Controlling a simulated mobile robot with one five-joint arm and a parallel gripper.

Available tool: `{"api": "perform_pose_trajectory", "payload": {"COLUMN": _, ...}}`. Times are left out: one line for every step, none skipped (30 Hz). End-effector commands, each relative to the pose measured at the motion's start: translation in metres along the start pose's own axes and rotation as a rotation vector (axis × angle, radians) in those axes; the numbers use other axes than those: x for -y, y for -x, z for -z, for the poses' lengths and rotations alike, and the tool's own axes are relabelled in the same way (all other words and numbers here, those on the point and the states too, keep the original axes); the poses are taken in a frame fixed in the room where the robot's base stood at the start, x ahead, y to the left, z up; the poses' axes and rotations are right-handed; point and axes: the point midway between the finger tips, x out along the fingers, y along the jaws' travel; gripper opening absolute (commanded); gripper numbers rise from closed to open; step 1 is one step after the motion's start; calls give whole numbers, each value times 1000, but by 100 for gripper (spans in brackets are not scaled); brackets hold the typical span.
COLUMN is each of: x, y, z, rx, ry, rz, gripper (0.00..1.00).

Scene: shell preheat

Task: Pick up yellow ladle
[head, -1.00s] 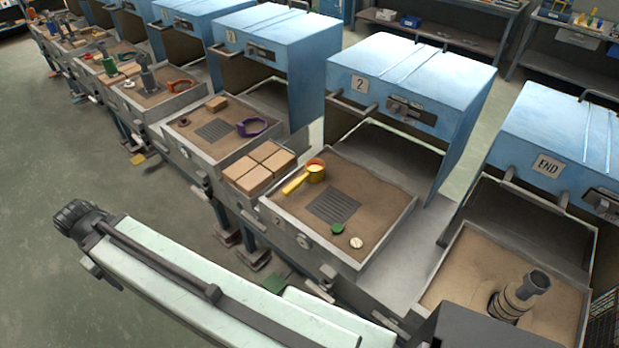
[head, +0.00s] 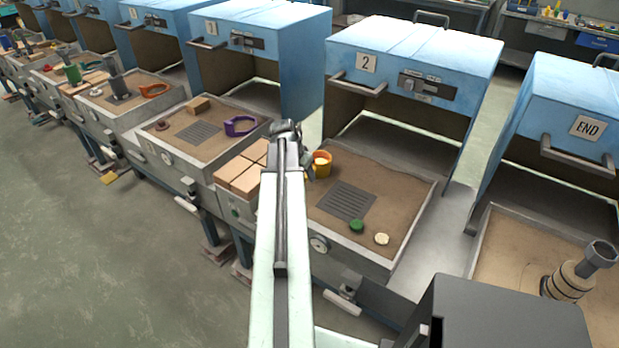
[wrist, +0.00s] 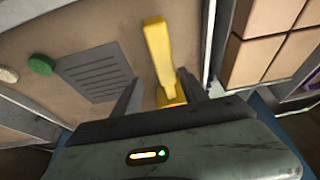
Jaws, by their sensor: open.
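The yellow ladle (head: 321,168) lies in the sandy tray (head: 400,185) of station 2. In the head view its round cup shows just right of my arm's end, and its handle is hidden behind my arm. In the wrist view the ladle's handle (wrist: 157,48) points away from my gripper (wrist: 160,80). The lower part of the ladle runs down between the two fingers, and its end is hidden by my gripper body. My gripper is open, with a finger on each side of the ladle. I cannot tell whether either finger touches it.
The tray also holds a dark grate (head: 346,201), a green disc (head: 357,226) and a pale disc (head: 382,239). Tan blocks (head: 240,178) stand left of the tray, close to my arm. The blue hood (head: 415,60) of station 2 rises behind it.

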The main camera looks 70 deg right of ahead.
Motion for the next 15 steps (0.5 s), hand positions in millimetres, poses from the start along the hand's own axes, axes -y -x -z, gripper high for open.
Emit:
{"api": "perform_pose_trajectory", "payload": {"x": -1, "y": 0, "z": 1, "rx": -1, "ry": -3, "rz": -1, "gripper": 51}}
{"api": "perform_pose_trajectory", "payload": {"x": -1, "y": 0, "z": 1, "rx": -1, "ry": -3, "rz": 0, "gripper": 51}}
{"api": "perform_pose_trajectory", "payload": {"x": 0, "y": -1, "z": 0, "rx": -1, "ry": -1, "rz": 0, "gripper": 51}}
{"api": "perform_pose_trajectory", "payload": {"x": 1, "y": -3, "z": 0, "rx": -1, "ry": 0, "rz": 1, "gripper": 51}}
{"api": "perform_pose_trajectory", "payload": {"x": 2, "y": -6, "z": -1, "rx": -1, "ry": 1, "rz": 1, "gripper": 51}}
{"api": "perform_pose_trajectory", "payload": {"x": 3, "y": -11, "z": -2, "rx": -1, "ry": 3, "rz": 2, "gripper": 51}}
{"api": "perform_pose_trajectory", "payload": {"x": 4, "y": -15, "z": -3, "rx": -1, "ry": 4, "rz": 2, "gripper": 51}}
{"api": "perform_pose_trajectory", "payload": {"x": 4, "y": -20, "z": -3, "rx": -1, "ry": 5, "rz": 2, "gripper": 51}}
{"api": "perform_pose_trajectory", "payload": {"x": 5, "y": -25, "z": -4, "rx": 0, "ry": 6, "rz": 3, "gripper": 51}}
{"api": "perform_pose_trajectory", "payload": {"x": 5, "y": -27, "z": -4, "rx": 0, "ry": 7, "rz": 3, "gripper": 51}}
{"api": "perform_pose_trajectory", "payload": {"x": 6, "y": -28, "z": -4, "rx": 0, "ry": 7, "rz": 3, "gripper": 51}}
{"api": "perform_pose_trajectory", "payload": {"x": 6, "y": -27, "z": -3, "rx": 0, "ry": 8, "rz": 4, "gripper": 51}}
{"api": "perform_pose_trajectory", "payload": {"x": 6, "y": -26, "z": -3, "rx": 0, "ry": 8, "rz": 4, "gripper": 51}}
{"api": "perform_pose_trajectory", "payload": {"x": 6, "y": -26, "z": -3, "rx": 0, "ry": 9, "rz": 4, "gripper": 51}}
{"api": "perform_pose_trajectory", "payload": {"x": 7, "y": -29, "z": -3, "rx": 0, "ry": 9, "rz": 4, "gripper": 51}}
